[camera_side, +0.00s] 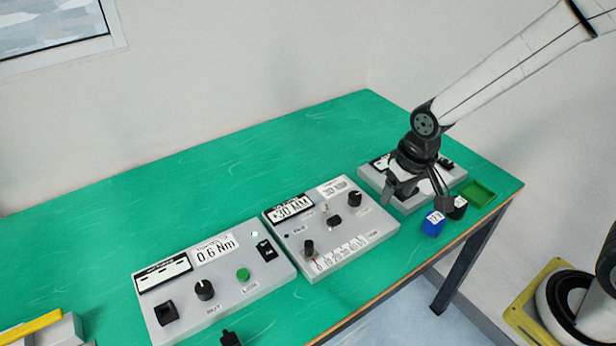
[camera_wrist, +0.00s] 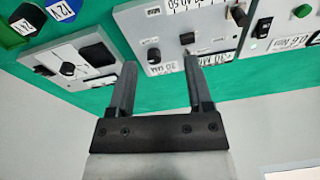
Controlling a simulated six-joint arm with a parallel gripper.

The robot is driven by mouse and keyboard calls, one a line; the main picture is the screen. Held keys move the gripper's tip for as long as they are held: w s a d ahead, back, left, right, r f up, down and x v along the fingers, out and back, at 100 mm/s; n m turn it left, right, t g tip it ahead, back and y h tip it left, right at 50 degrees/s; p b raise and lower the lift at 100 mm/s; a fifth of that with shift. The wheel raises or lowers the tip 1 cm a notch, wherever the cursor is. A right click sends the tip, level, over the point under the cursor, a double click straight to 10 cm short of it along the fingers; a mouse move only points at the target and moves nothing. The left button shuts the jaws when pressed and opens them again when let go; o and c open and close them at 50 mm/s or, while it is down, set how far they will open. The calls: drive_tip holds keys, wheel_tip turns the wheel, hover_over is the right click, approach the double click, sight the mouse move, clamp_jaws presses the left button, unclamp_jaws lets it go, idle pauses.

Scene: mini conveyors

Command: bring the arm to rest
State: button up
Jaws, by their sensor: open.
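My gripper (camera_side: 417,198) is above the far-right grey panel (camera_side: 408,206) in the side view, and it hides part of that panel. In the wrist view my gripper (camera_wrist: 160,66) has its two fingers apart with nothing held between them. The wrist view also shows the far-right panel (camera_wrist: 62,62) to the left of the fingers and the middle panel (camera_wrist: 215,52) beyond them. I cannot tell the exact height of the fingertips above the panel.
A blue block (camera_side: 432,226) and a black block (camera_side: 457,209), both labelled, stand by the table's front edge, near a green tray (camera_side: 484,191). The middle panel (camera_side: 350,228) and left panel (camera_side: 222,300) carry knobs and switches. The green table (camera_side: 250,160) is clear behind them.

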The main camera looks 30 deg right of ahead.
drive_tip(key=s+d+r+n, duration=0.1)
drive_tip(key=s+d, duration=0.3)
drive_tip(key=s, duration=0.2)
drive_tip(key=shift+d+t, duration=0.2)
drive_tip(key=shift+t, duration=0.2)
